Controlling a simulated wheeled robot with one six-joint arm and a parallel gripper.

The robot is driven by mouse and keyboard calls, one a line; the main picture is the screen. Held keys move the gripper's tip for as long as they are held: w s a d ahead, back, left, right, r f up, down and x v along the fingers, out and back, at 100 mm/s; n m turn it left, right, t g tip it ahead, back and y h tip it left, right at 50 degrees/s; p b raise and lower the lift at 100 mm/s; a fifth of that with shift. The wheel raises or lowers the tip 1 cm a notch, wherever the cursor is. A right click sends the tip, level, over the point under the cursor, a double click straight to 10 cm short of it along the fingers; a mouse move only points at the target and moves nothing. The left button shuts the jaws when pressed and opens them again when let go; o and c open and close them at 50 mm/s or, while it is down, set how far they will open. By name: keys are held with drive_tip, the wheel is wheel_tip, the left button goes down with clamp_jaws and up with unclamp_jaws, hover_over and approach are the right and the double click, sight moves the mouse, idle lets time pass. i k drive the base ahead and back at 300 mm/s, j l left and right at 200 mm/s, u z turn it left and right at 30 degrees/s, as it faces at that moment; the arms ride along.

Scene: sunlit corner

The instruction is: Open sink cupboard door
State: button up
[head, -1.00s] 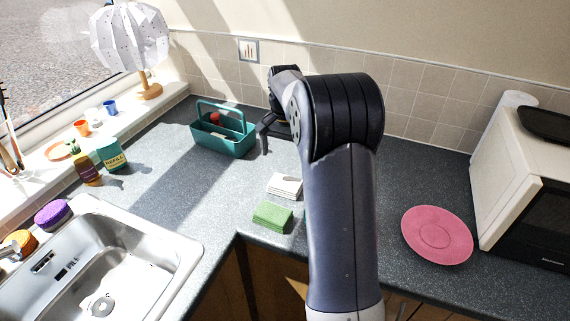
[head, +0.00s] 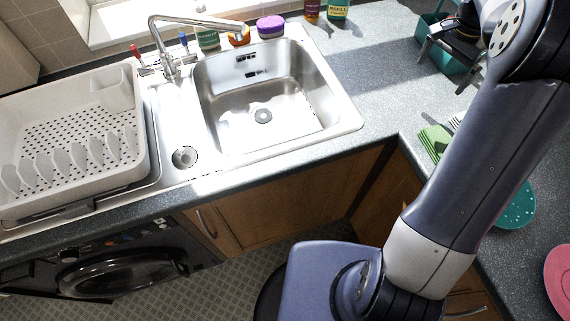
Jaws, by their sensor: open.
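The sink cupboard door (head: 290,200) is brown wood, below the counter under the steel sink (head: 265,100). It looks shut. Its curved metal handle (head: 207,222) is at the door's left side, near the washing machine. My gripper (head: 450,68) is at the upper right, over the counter by the teal caddy (head: 428,35), far from the door. My arm hides part of the right counter and of the floor in front of the cupboards.
A black washing machine (head: 120,268) stands left of the cupboard. A white dish rack (head: 70,140) sits on the drainer. Green cloths (head: 434,142), a teal strainer (head: 516,208) and a pink plate (head: 561,280) lie on the right counter. Some tiled floor (head: 240,275) is clear.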

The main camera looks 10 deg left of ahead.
sight(238, 223)
drive_tip(key=u, duration=0.95)
